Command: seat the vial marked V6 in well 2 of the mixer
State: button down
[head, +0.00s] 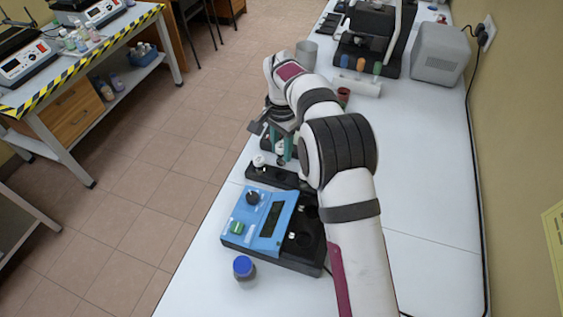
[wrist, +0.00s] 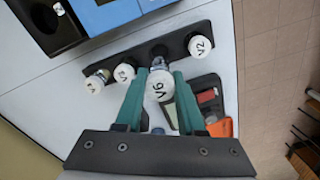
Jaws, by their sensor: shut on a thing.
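My gripper (wrist: 160,82) has green fingers shut on the vial V6 (wrist: 160,87), whose white cap faces the wrist camera. The vial's body is mostly hidden under its cap. It is beside or over the black rack (wrist: 180,36); whether its base is clear of the rack I cannot tell. In the head view my gripper (head: 282,147) is just beyond the rack (head: 262,175). The blue and black mixer (head: 265,222) stands nearer the head camera. Part of its black well block (wrist: 70,36) shows in the wrist view, with a dark round well. My arm hides some of the mixer's right side.
The rack holds other white-capped vials: V2 (wrist: 200,45), one that seems marked V3 (wrist: 125,72), and another (wrist: 96,84). A blue-capped bottle (head: 243,267) stands before the mixer. A dark tray with an orange part (wrist: 220,128) lies beside the gripper.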

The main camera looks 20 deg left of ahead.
jog(key=s+d+r, duration=0.3)
jog(key=d+r, duration=0.1)
jog(key=r, duration=0.1)
send_near(312, 216)
jog(key=shift+f, duration=0.65)
jog(key=shift+f, duration=0.2)
dwell(0.6)
jog(key=shift+f, duration=0.55)
jog(key=shift+f, duration=0.15)
jog(key=shift+f, duration=0.35)
dwell(0.3)
